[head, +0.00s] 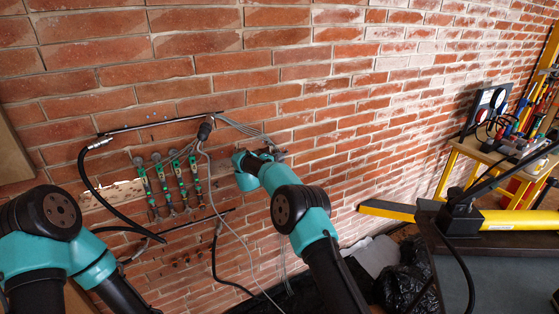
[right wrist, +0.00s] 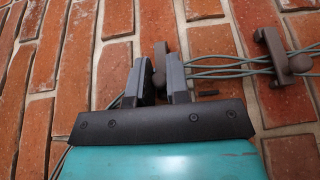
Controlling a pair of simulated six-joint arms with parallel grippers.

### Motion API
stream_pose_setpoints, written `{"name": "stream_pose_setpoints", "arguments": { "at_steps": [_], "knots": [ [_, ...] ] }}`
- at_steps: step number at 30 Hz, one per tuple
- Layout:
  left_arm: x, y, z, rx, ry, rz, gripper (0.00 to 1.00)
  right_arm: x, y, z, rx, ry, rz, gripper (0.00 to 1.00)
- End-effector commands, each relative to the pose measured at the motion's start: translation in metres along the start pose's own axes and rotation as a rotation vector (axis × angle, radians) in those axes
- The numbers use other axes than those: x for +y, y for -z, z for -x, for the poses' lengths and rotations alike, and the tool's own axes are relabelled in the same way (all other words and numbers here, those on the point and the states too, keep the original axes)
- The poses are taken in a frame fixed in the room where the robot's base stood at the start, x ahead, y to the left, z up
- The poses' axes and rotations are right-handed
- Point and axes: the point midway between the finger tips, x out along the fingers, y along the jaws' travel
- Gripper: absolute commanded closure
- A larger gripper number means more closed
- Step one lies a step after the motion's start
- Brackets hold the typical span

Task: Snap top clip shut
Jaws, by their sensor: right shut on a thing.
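My right gripper (head: 276,154) is against the brick wall where a bundle of grey cables bends, right of the middle of the head view. In the right wrist view its two dark fingers (right wrist: 162,84) are closed on a small brown clip (right wrist: 160,62), which stands up between them. The fingers hide most of this clip, so I cannot tell whether it is latched. Grey cables (right wrist: 213,69) run from it to the right, through a second brown clip (right wrist: 284,58). My left gripper is out of view; only its arm shows at lower left.
Left of the gripper are several teal-handled tools (head: 163,178) on the wall and a black hose (head: 91,185). A dark plug with a grey lead (head: 205,130) hangs near the rail. A yellow beam (head: 390,210) and a yellow bench (head: 484,153) stand at right.

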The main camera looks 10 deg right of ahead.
Motion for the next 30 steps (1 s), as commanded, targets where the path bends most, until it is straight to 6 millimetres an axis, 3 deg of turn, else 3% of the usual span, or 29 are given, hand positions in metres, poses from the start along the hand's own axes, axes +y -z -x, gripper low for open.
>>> {"name": "stream_pose_setpoints", "arguments": {
  "at_steps": [5, 6, 13, 23, 30],
  "knots": [
    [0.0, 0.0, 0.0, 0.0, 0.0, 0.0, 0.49, 0.0, -0.001, -0.001, -0.001, -0.001, 0.0, 1.0],
    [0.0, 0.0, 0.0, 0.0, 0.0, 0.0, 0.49, 0.0, -0.001, -0.001, -0.001, -0.001, 0.0, 0.82],
    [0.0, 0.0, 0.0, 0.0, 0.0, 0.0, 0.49, 0.0, 0.0, -0.001, 0.0, -0.001, 0.0, 0.6],
    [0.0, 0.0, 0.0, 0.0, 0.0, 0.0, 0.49, 0.0, 0.0, 0.002, 0.001, 0.0, 0.0, 0.6],
    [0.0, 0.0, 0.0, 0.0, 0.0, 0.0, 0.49, 0.001, 0.001, 0.026, 0.003, 0.0, 0.001, 0.6]
  ]
}}
